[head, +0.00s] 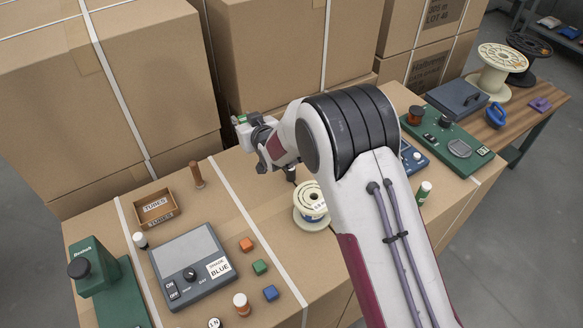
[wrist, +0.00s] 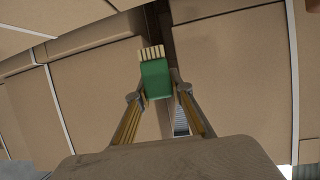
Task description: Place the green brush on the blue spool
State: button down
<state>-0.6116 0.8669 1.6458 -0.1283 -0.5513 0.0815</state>
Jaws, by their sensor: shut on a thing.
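My gripper (wrist: 159,95) is shut on the green brush (wrist: 156,80), which has pale bristles at its far end in the wrist view. In the head view my gripper (head: 253,125) is raised in front of the stacked cartons, and a small green part of the brush (head: 239,119) shows at its tip. A cream-flanged spool with a bluish label (head: 311,203) stands on the cardboard top, below and to the right of the gripper. My arm stands close beside it and may hide its right edge. The gripper and brush are apart from it.
Large cartons (head: 110,90) stand close behind the gripper. A wooden peg (head: 196,174), an open box (head: 157,208), a grey device labelled BLUE (head: 190,265) and small coloured cubes (head: 260,267) are left of the spool. More spools (head: 497,70) stand at the far right.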

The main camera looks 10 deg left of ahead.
jog(key=w+d+r, duration=0.2)
jog(key=d+r, duration=0.3)
jog(key=d, duration=0.6)
jog(key=w+d+r, duration=0.2)
jog(key=d+r, duration=0.4)
jog(key=d, duration=0.5)
jog(key=s+d+n+g+y, duration=0.2)
jog(key=s+d, duration=0.2)
jog(key=s, duration=0.4)
jog(key=s+a+f+n+g+y, duration=0.2)
jog(key=s+a+n+g, duration=0.1)
jog(key=s, duration=1)
jog(key=shift+a+n, duration=0.2)
jog(key=shift+n, duration=0.2)
jog(key=shift+f, duration=0.1)
jog(key=shift+w+f, duration=0.1)
jog(key=shift+f, duration=2.65)
